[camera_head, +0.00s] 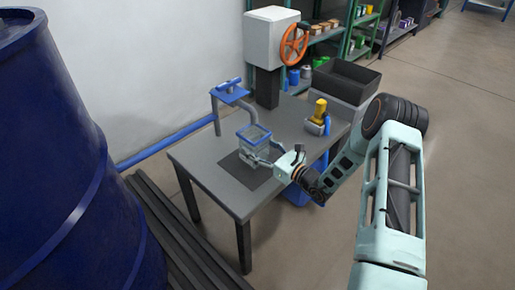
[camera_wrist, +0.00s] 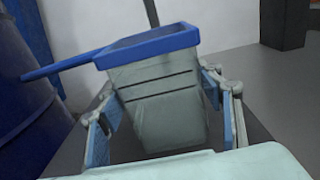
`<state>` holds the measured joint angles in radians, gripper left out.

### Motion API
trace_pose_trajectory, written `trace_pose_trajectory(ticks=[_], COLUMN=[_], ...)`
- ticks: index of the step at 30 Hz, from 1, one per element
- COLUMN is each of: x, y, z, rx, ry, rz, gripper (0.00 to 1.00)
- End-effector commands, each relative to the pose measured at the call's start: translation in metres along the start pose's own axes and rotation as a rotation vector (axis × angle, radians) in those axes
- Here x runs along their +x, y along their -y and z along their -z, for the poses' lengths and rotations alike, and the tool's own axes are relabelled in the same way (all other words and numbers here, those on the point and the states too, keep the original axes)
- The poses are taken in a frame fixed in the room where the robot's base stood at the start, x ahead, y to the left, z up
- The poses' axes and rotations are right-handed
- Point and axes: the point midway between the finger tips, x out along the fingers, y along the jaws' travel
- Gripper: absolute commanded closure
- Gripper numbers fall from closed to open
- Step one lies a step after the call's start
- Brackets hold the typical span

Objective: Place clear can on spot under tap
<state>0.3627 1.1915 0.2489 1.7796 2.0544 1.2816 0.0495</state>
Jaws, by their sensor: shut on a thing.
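The clear can (camera_head: 251,151), a see-through square vessel with a blue rim, is upright or nearly so over the dark mat (camera_head: 236,180) on the table. My gripper (camera_head: 262,156) is shut on it from the right, with one finger on each side. In the wrist view the can (camera_wrist: 160,105) fills the middle and looks slightly tilted, between the fingers of my gripper (camera_wrist: 162,112). The tap (camera_head: 230,95), with a blue top and a grey bent pipe, stands just behind and left of the can. I cannot tell whether the can's base touches the mat.
The grey table (camera_head: 205,165) also holds a white box with an orange handwheel (camera_head: 294,44) at the back. A large blue barrel (camera_head: 70,160) stands left. The table's front left is clear.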

Motion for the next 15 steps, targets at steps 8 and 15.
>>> trace_pose_trajectory(ticks=[8, 15], x=[-0.0003, -0.0005], y=[0.0006, 0.0006], z=[0.0034, 0.0035], rx=[-0.001, -0.001], ry=[0.002, 0.000], rz=[0.001, 0.000], gripper=[0.67, 0.22])
